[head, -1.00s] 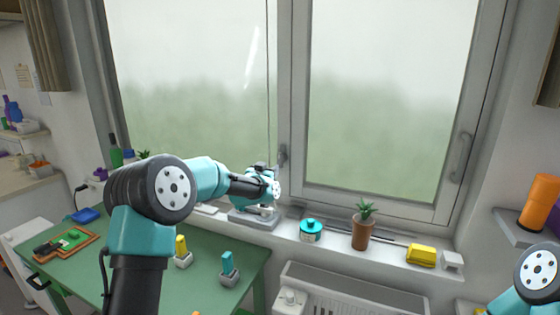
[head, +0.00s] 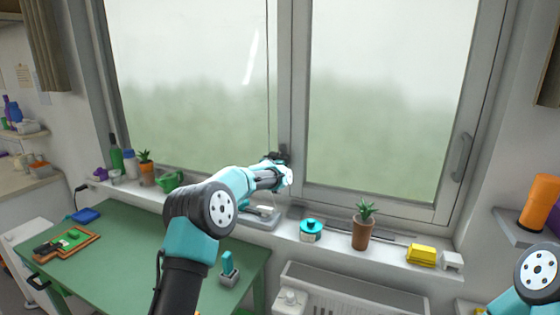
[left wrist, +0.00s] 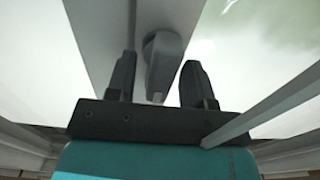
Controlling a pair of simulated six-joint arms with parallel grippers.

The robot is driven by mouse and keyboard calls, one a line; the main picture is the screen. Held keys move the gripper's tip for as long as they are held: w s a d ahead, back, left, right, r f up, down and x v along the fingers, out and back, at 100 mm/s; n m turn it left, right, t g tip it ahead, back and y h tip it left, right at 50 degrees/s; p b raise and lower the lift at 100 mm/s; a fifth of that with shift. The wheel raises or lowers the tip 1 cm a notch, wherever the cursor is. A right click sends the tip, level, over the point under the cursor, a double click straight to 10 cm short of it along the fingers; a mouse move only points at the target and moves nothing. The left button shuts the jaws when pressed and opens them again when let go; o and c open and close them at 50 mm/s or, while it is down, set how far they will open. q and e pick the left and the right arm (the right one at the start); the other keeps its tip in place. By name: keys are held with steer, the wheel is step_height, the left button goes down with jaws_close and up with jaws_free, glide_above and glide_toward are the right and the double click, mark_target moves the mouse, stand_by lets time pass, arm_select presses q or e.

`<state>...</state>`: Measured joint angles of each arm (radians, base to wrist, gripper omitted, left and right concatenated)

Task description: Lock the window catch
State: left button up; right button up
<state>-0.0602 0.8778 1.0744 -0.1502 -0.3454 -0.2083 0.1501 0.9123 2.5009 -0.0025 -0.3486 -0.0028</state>
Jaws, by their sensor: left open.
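The window catch (left wrist: 162,62) is a grey lever on the pale window frame (left wrist: 105,30). In the left wrist view it lies between the two black fingers of my left gripper (left wrist: 158,80), with a gap on each side. The gripper is open and not closed on it. In the head view my left gripper (head: 281,158) is at the middle post of the window (head: 292,95) and largely hides the catch. My right gripper is out of the picture; only part of that arm shows at the lower right.
The sill below holds a teal-lidded jar (head: 311,230), a potted plant (head: 362,232) and a yellow block (head: 421,254). A grey device (head: 262,222) stands under my left arm. A thin cord (head: 268,80) hangs beside the post. A green table (head: 120,260) is at left.

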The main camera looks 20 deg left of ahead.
arm_select(q)
steer(key=shift+w, duration=0.1)
jaws_close()
stand_by(0.5)
